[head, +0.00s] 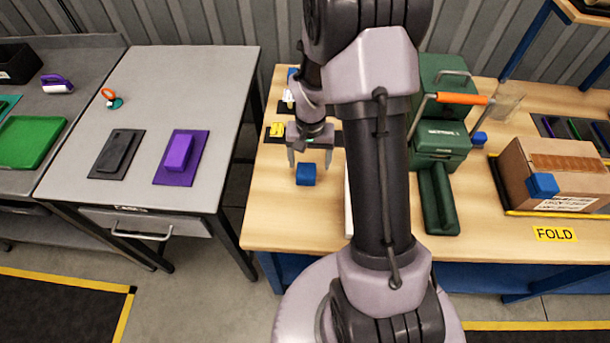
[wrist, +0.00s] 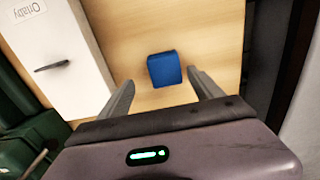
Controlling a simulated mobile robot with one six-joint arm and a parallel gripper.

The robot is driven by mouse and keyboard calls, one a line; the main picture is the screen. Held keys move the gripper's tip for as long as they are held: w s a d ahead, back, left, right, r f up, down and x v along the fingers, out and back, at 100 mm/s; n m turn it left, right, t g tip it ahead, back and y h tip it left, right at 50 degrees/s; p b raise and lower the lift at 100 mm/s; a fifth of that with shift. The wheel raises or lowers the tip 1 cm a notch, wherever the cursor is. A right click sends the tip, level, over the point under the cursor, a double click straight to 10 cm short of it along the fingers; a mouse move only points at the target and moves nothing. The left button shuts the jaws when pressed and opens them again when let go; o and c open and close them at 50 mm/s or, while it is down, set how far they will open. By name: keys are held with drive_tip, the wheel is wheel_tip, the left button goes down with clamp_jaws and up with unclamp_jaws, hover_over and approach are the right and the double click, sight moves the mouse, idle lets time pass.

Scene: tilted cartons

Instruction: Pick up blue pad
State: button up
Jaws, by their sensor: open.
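A small blue pad (head: 306,174) lies on the wooden bench near its left edge. My gripper (head: 310,161) points down just above and behind it, open and empty. In the wrist view the blue pad (wrist: 164,68) shows in the gap between my two fingertips (wrist: 160,80), slightly beyond them and closer to the right finger. I cannot tell the exact height between fingertips and pad.
A white box (wrist: 55,50) stands left of the pad in the wrist view. Green cases (head: 440,135) stand right of my arm. A yellow item (head: 277,129) lies behind the pad. The grey table (head: 200,80) at left holds dark and purple blocks. Bare wood surrounds the pad.

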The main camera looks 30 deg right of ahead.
sight(306, 171)
drive_tip(key=f, duration=0.1)
drive_tip(key=f+b, duration=0.1)
drive_tip(key=f, duration=0.1)
drive_tip(key=f+b, duration=0.1)
drive_tip(key=f, duration=0.1)
drive_tip(key=shift+w+a+f, duration=0.15)
drive_tip(key=shift+w+a, duration=0.05)
drive_tip(key=shift+a, duration=0.2)
drive_tip(key=shift+r, duration=0.2)
drive_tip(key=shift+c, duration=0.5)
drive_tip(key=c, duration=1)
